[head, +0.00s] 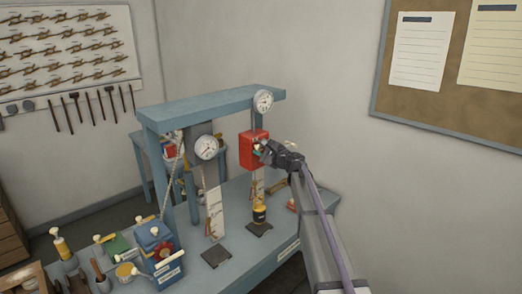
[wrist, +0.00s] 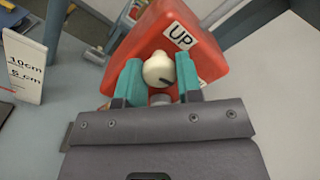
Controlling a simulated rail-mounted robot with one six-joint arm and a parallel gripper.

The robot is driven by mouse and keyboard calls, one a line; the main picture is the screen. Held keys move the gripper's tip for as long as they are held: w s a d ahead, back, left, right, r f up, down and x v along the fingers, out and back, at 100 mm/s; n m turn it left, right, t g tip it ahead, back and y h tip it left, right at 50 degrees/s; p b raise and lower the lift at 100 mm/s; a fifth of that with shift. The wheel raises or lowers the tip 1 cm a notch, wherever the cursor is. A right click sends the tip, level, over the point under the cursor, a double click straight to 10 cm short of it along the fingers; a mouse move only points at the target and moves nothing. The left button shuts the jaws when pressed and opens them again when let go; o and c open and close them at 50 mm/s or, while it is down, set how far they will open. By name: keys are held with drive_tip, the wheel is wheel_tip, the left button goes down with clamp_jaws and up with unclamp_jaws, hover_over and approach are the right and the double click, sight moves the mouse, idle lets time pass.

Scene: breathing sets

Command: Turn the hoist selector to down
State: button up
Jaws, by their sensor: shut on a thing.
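The hoist selector is a cream knob with a dark mark (wrist: 158,72) on a red box (wrist: 142,38), which also shows in the head view (head: 247,150) hanging below the blue frame's beam. A white label reading "UP" (wrist: 181,36) is on the box above and right of the knob. My gripper (wrist: 160,85) has its two teal fingers on either side of the knob and is shut on it. In the head view my gripper (head: 266,152) reaches the box from the right. Any "down" label is hidden from view.
A blue frame (head: 212,106) with round gauges (head: 206,147) stands on the blue bench (head: 262,262). A white scale card marked in cm (wrist: 24,66) stands left of the box in the wrist view. A yellow-and-black cylinder (head: 259,214) stands below the box.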

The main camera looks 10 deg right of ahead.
drive_tip(key=shift+m, duration=0.6)
drive_tip(key=o, duration=0.9)
drive_tip(key=shift+o, duration=0.2)
drive_tip(key=v, duration=1)
drive_tip(key=shift+s+d, duration=0.2)
drive_tip(key=shift+s, duration=0.15)
